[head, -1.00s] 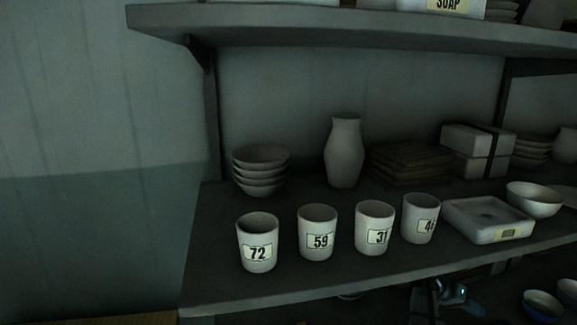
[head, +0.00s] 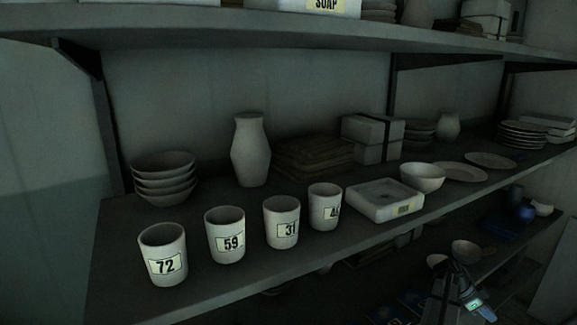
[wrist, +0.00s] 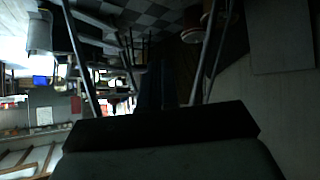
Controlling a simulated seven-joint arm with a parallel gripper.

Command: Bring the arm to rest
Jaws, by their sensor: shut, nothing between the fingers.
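My gripper (wrist: 157,88) shows in the wrist view as a dark shape at the middle, with the dark wide block of its body below. Its fingers are shut with nothing between them, and it touches no pottery that I can see. In the head view, part of my arm (head: 462,295) with a small green light shows at the lower right, below the front edge of the shelf. The fingertips cannot be made out there.
The shelf (head: 240,285) holds numbered cups, the leftmost marked 72 (head: 163,254), a white square dish (head: 385,200), stacked bowls (head: 164,178) and a vase (head: 250,150). A lower shelf with blue pots (head: 522,208) lies near my arm. The wrist view shows a dim room with checkered floor (wrist: 150,14).

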